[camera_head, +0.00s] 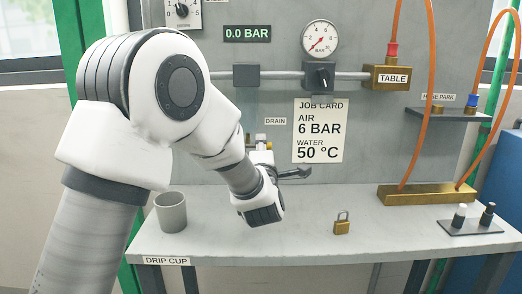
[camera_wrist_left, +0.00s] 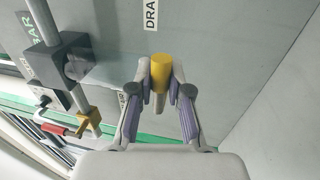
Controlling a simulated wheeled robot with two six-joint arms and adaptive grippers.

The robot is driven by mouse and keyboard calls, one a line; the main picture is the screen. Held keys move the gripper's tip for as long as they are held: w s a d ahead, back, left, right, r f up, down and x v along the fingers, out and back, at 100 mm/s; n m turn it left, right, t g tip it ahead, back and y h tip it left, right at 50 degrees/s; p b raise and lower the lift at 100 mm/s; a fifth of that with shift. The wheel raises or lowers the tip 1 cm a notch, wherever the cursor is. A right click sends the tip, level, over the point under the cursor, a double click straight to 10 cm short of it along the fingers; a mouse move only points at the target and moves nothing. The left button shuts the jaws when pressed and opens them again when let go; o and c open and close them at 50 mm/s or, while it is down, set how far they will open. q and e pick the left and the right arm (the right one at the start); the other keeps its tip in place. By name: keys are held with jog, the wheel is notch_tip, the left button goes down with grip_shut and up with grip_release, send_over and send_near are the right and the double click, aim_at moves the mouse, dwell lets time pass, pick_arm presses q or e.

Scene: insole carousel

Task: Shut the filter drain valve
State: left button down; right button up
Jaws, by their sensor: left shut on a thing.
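The filter drain valve shows as a yellow knob (camera_wrist_left: 159,68) in the left wrist view, under the DRAIN label. In the head view only a small yellow part (camera_head: 265,146) shows beside the DRAIN label, mostly behind my wrist. My left gripper (camera_wrist_left: 160,88) is shut on the yellow knob, one finger on each side of it. In the head view the left gripper (camera_head: 280,172) is largely hidden behind my own wrist, close to the grey panel. Whether the valve is open or shut cannot be told. My right gripper is not in view.
A pressure gauge (camera_head: 320,39) and a 0.0 BAR display (camera_head: 247,33) are on the panel, above a job card (camera_head: 319,131). A grey drip cup (camera_head: 171,211) stands at the bench's left. A padlock (camera_head: 342,223) lies mid-bench, with clear surface around it.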

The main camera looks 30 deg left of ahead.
pick_arm(q)
jog(key=c, duration=1.1)
grip_release()
jog(key=v, duration=1.2)
